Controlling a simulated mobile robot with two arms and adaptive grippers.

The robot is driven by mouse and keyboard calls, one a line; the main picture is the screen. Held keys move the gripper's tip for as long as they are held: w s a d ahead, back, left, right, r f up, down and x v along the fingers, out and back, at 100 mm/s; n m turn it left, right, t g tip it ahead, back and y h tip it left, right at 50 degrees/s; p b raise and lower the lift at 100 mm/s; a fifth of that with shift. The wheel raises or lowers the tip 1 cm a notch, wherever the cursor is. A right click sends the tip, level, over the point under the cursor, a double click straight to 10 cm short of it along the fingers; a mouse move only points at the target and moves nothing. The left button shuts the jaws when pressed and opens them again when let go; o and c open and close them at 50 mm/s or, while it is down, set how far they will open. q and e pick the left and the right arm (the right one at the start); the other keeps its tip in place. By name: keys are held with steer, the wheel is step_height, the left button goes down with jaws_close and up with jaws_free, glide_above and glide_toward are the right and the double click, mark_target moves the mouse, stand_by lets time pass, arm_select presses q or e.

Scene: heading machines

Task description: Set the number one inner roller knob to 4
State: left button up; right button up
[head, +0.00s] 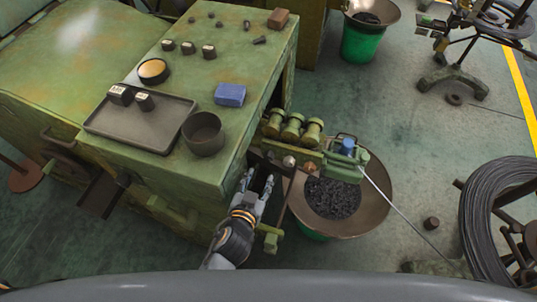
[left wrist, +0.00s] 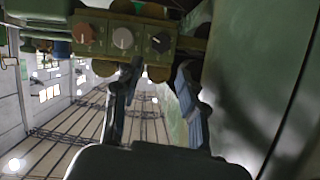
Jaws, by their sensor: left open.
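A green roller unit (head: 293,127) juts from the machine side, with several green rollers on top. In the left wrist view its knob panel (left wrist: 141,50) carries an orange-brown knob (left wrist: 84,32), a grey knob (left wrist: 122,38) and a black knob (left wrist: 160,42), each with a dial. I cannot read the dial numbers or labels, or tell which knob is number one inner. In the head view two knobs show on the front, a copper one (head: 308,168) and a pale one (head: 289,161). My left gripper (head: 258,180) is open and empty, just in front of and below the panel.
A wire runs from the unit by a blue part (head: 348,145). Below stands a wide bowl (head: 375,215) of dark pieces. The green machine top (head: 185,70) holds a tray (head: 105,130), a cup (head: 203,134) and a blue block (head: 230,95). A wire coil (head: 485,215) stands at right.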

mark_target(268, 158)
arm_select(q)
steer(key=x, duration=1.1)
steer(key=shift+f, duration=0.1)
